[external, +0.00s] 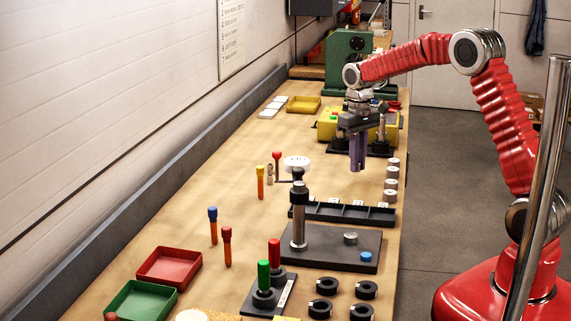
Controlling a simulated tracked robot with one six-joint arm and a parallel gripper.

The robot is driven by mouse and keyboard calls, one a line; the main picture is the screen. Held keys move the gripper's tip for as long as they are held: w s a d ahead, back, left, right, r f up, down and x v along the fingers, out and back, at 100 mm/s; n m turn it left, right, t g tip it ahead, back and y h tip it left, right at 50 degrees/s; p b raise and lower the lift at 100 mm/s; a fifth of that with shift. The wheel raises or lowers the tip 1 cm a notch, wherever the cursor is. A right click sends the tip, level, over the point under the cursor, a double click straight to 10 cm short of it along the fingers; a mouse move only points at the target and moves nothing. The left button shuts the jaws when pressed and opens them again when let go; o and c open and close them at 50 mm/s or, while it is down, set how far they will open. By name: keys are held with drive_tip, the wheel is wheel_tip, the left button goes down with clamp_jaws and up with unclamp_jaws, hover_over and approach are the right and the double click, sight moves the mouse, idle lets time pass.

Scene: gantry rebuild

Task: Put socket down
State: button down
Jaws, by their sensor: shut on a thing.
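The socket (357,154) is a purple-grey upright cylinder. My gripper (358,132) is shut on its upper end and points down. The socket hangs over the right part of the bench (225,175), behind the long black rack (325,210). I cannot tell from this view how far its lower end is above the bench top. The gripper's dark body partly hides the yellow block behind it.
Several grey cylinders (391,184) line the bench's right edge. A black plate with a metal post (298,215) stands in front of the rack. A yellow block (328,131) and a green machine (348,62) are behind.

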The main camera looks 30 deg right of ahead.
drive_tip(key=shift+m, duration=0.5)
drive_tip(key=d, duration=0.2)
drive_tip(key=d+r, duration=0.1)
drive_tip(key=d, duration=0.2)
drive_tip(key=shift+w+d+r, duration=0.1)
drive_tip(key=shift+d, duration=0.1)
drive_tip(key=a+r, duration=0.3)
drive_tip(key=r, duration=0.3)
drive_tip(key=shift+w+a+n, duration=0.2)
drive_tip(key=shift+w+n, duration=0.1)
drive_tip(key=shift+n, duration=0.1)
drive_tip(key=shift+f, duration=0.1)
hover_over(363, 179)
drive_tip(key=shift+a+f, duration=0.1)
drive_tip(key=shift+f, duration=2.95)
drive_tip(key=shift+f, duration=0.1)
drive_tip(key=shift+f, duration=1.8)
